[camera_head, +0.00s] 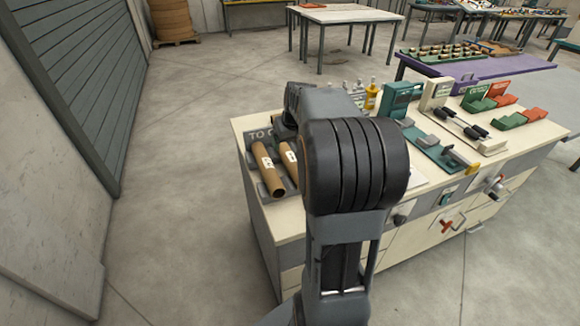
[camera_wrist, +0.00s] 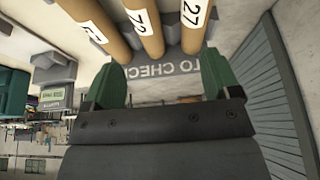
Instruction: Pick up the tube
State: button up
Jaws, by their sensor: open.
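Three brown cardboard tubes with white number labels show at the top of the wrist view: one labelled 27 (camera_wrist: 192,28), one labelled 72 (camera_wrist: 145,30) and a left one (camera_wrist: 95,32) whose label is partly unclear. They lie beside a grey surface marked "TO CHECK" (camera_wrist: 170,68). In the head view a left tube (camera_head: 267,172) and another tube (camera_head: 289,158) lie at the left end of the workbench; my arm hides part of this area. My gripper (camera_wrist: 160,62) has green fingers spread apart with nothing between them. The tubes appear beyond its fingertips.
The cream workbench (camera_head: 278,222) carries a green device (camera_head: 440,155), a cream device with black rollers (camera_head: 462,125) and a yellow bottle (camera_head: 371,93). A shutter wall (camera_head: 85,75) stands at the left, with clear floor (camera_head: 190,180) between it and the bench.

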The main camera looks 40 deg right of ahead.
aim_at(291, 156)
jog(key=w+d+f, duration=0.1)
jog(key=f, duration=0.1)
jog(key=w+d+f, duration=0.1)
jog(key=f, duration=0.2)
jog(key=w+d+f, duration=0.1)
jog(key=f, duration=0.2)
jog(key=shift+w+d, duration=0.25)
jog(key=shift+d, duration=0.05)
jog(key=shift+p+x, duration=0.4)
jog(key=shift+x, duration=2.8)
jog(key=shift+d, duration=0.1)
jog(key=shift+c, duration=0.2)
jog(key=c, duration=1)
jog(key=shift+r, duration=0.15)
